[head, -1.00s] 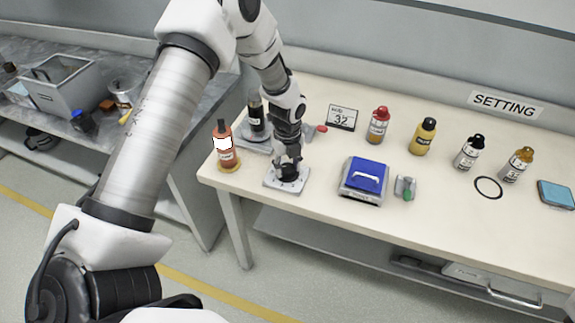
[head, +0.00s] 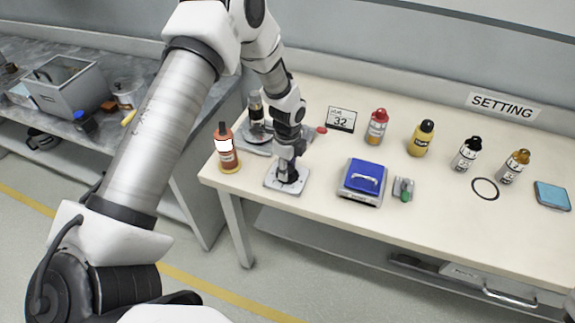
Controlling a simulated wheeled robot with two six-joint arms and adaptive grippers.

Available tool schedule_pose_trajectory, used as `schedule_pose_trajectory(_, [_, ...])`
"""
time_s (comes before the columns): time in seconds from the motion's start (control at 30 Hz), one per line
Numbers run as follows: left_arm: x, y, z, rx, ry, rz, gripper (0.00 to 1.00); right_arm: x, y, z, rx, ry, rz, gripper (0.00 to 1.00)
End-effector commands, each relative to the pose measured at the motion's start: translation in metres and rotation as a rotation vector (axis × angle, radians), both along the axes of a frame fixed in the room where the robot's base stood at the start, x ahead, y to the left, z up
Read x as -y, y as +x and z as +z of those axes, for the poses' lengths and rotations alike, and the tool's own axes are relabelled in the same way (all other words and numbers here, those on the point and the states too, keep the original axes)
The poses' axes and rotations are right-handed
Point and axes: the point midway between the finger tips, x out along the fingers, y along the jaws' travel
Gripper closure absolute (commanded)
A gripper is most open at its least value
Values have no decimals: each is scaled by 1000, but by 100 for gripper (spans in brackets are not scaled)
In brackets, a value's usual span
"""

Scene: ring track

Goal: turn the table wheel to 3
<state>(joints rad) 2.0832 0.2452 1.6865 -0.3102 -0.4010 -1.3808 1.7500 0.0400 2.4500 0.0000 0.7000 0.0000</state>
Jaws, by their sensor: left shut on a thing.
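The table wheel is a small dark knob on a pale square plate (head: 273,182) near the front left of the cream table. My left gripper (head: 289,172) points down over the plate and is shut on the wheel. The gripper hides most of the wheel, and the numbers on the plate are too small to read. My right gripper is not in view.
An orange bottle (head: 226,153) stands close left of the plate, and a dark bottle (head: 257,110) on a grey base is behind. A card reading 32 (head: 341,119), a blue-topped box (head: 362,180), a green-handled item (head: 403,188) and several bottles are to the right.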

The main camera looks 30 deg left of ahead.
Motion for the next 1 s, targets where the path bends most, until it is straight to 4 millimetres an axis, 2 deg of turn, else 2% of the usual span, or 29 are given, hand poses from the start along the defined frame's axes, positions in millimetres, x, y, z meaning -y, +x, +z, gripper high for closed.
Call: schedule_pose_trajectory(1.0, [0,-1,1,-2,1,962,92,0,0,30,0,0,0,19])
